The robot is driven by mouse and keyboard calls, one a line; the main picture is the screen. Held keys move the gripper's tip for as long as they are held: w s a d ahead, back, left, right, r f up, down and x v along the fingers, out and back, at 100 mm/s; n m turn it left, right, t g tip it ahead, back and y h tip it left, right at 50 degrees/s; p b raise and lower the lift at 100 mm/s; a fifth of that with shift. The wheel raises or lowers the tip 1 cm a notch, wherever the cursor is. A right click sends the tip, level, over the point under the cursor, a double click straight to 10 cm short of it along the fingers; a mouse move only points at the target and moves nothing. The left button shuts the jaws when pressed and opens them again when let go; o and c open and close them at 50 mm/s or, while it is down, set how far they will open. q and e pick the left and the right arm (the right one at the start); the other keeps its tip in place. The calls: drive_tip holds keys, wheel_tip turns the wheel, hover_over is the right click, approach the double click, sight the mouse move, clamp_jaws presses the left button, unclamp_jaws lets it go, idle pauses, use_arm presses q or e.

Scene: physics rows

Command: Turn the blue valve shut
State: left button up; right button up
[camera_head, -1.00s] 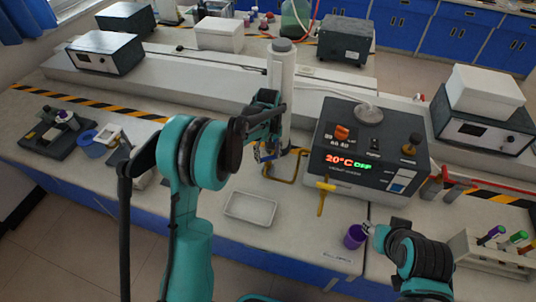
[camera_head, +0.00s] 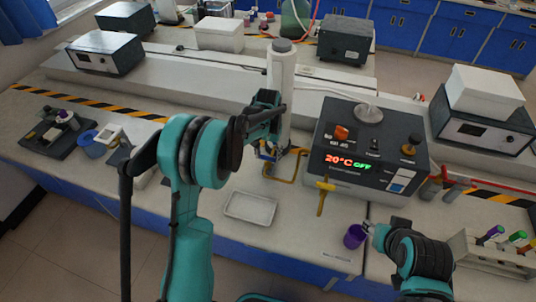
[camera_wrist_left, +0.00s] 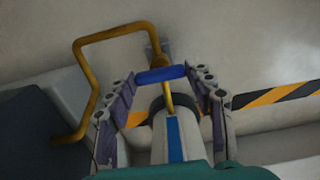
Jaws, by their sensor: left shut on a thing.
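The blue valve handle (camera_wrist_left: 160,75) is a short blue bar on a thin yellow stem in the left wrist view. In the head view a small blue part shows at the valve (camera_head: 266,153), at the foot of the white column (camera_head: 281,75), partly covered by my arm. My left gripper (camera_wrist_left: 168,84) has one finger at each end of the blue bar and is shut on it. My right gripper (camera_head: 371,229) is at the lower right, beside a purple cup (camera_head: 354,236); its fingers are too small to tell open from shut.
A bent yellow pipe (camera_head: 290,180) runs close beside the valve. A heating bath (camera_head: 370,145) reading 20°C OFF stands to the right, with a yellow lever (camera_head: 323,198) at its front.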

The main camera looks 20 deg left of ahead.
sight(268, 157)
idle(0.4)
use_arm(q)
drive_tip(key=o, duration=1.2)
drive_tip(key=shift+c, duration=0.2)
wheel_tip(268, 157, up, 12)
